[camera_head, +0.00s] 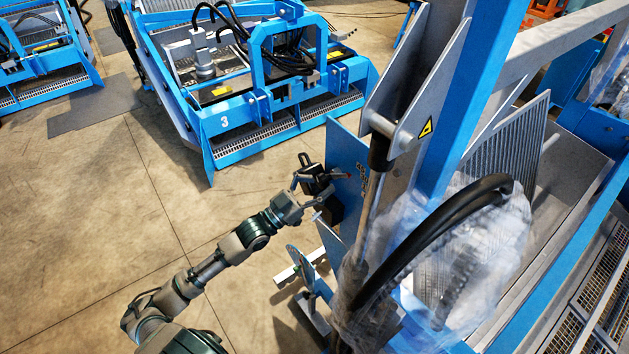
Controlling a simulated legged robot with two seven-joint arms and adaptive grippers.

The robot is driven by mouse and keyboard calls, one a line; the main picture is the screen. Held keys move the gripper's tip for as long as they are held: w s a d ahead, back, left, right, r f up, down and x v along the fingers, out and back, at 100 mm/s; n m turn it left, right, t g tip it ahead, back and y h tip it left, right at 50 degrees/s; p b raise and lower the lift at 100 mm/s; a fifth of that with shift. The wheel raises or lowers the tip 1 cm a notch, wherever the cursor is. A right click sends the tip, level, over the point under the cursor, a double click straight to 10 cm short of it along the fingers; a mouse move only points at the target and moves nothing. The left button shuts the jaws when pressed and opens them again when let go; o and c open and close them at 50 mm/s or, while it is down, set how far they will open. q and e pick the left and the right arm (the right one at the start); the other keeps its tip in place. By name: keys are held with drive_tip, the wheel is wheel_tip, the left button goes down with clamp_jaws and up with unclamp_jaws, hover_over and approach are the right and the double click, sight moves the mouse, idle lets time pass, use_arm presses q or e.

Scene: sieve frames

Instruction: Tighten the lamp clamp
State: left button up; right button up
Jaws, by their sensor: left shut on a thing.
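My left gripper (322,180) is in the middle of the head view, at the end of my arm that comes in from the lower left. It is beside the edge of a blue plate (346,150) on the near sieve frame. It is shut on a small dark part by this plate; its shape is mostly hidden by the dark fingers. This may be the lamp clamp, but I cannot make out a lamp, screw or handle. A dark block (332,210) shows just below the gripper. My right gripper is not in view.
The near blue sieve frame (480,90) fills the right side, with a thick black hose (420,240) and clear plastic wrap (490,240). Another blue frame (230,130) marked 3 stands behind. The concrete floor (90,210) at left is clear.

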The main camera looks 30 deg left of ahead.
sight(322, 188)
use_arm(q)
drive_tip(key=shift+d, duration=0.1)
drive_tip(key=shift+d, duration=0.3)
drive_tip(key=shift+v, duration=0.75)
drive_tip(key=shift+s+f+b, duration=0.2)
drive_tip(key=shift+s+b, duration=0.2)
drive_tip(key=shift+s, duration=0.2)
drive_tip(key=shift+s+a+f+b, duration=0.15)
drive_tip(key=shift+s+f, duration=0.1)
drive_tip(key=shift+s, duration=0.3)
drive_tip(key=shift+s+d+f+b, duration=0.1)
drive_tip(key=shift+s+f+b, duration=0.1)
drive_tip(key=shift+s, duration=0.3)
drive_tip(key=p+v, duration=0.1)
drive_tip(key=v, duration=1.4)
drive_tip(key=shift+p, duration=0.35)
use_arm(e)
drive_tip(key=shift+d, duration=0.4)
